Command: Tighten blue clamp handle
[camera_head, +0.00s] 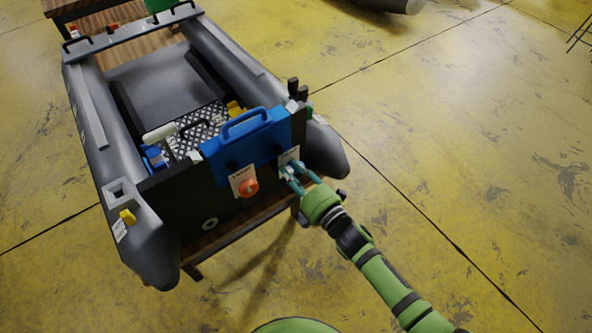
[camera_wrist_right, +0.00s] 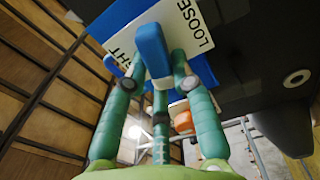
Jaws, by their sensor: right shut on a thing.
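The blue clamp handle (camera_wrist_right: 152,50) is between the green fingers of my right gripper (camera_wrist_right: 158,78) in the wrist view, standing out in front of a white label (camera_wrist_right: 192,28) that reads LOOSE at one end and partly HT at the other. In the head view my right gripper (camera_head: 294,175) is shut on the handle at the right side of the boat's dark transom. There the fingers mostly hide the handle, and part of the white label (camera_head: 288,155) shows above them. My left gripper is not in view.
A blue bracket (camera_head: 247,138) with a carrying handle sits on the transom. An orange knob (camera_head: 250,187) with its own white label is left of my gripper. The grey inflatable boat (camera_head: 222,47) rests on a wooden stand (camera_head: 222,237). The yellow floor (camera_head: 460,130) to the right is mostly clear.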

